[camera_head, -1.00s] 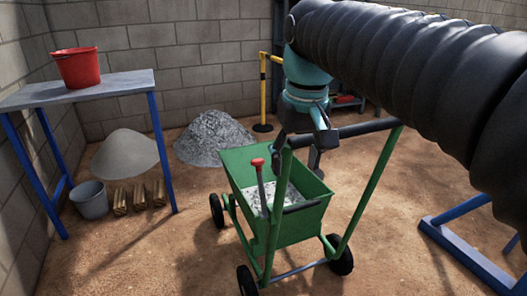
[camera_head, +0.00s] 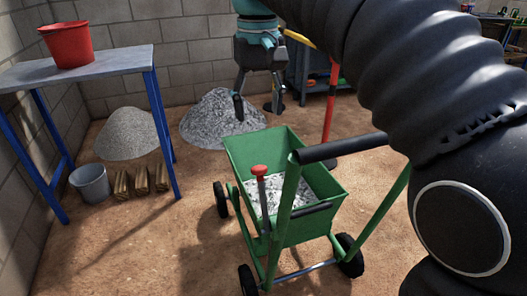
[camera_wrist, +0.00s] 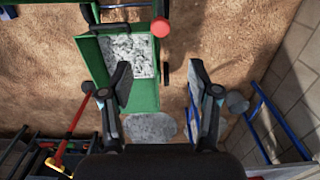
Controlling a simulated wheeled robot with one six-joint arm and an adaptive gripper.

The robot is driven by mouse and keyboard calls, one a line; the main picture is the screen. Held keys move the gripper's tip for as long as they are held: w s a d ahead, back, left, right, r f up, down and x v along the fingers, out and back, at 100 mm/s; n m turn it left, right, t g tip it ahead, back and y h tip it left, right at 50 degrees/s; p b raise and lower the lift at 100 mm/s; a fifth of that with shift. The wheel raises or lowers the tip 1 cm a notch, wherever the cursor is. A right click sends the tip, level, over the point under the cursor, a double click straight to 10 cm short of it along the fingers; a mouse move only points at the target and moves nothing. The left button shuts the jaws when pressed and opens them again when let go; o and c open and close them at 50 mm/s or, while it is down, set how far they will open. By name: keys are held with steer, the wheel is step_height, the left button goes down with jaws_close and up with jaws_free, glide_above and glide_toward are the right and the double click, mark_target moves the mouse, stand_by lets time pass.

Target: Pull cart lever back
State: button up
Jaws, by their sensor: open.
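The green cart (camera_head: 297,229) stands on the dirt floor with grey rubble in its tub. Its lever (camera_head: 262,196) has a red knob and stands nearly upright at the tub's near left side, beside the black handlebar (camera_head: 340,148). In the wrist view the red knob (camera_wrist: 160,27) is at the top, beyond my fingers, and the cart tub (camera_wrist: 90,60) is to its left. My gripper (camera_head: 258,103) is open and empty, pointing down above the far side of the cart. In the wrist view, its fingers (camera_wrist: 160,76) are spread apart, and neither touches the lever.
A blue-legged table (camera_head: 100,68) with a red bucket (camera_head: 66,45) stands at left. Below it are a grey bucket (camera_head: 90,183) and wooden blocks. A gravel pile (camera_head: 218,120) lies beyond the cart.

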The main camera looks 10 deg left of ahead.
mark_target(259, 168)
step_height(259, 168, down, 14)
steer(key=shift+r+b, duration=0.2)
steer(key=shift+b, duration=0.7)
jaws_close()
steer(key=shift+s, duration=0.15)
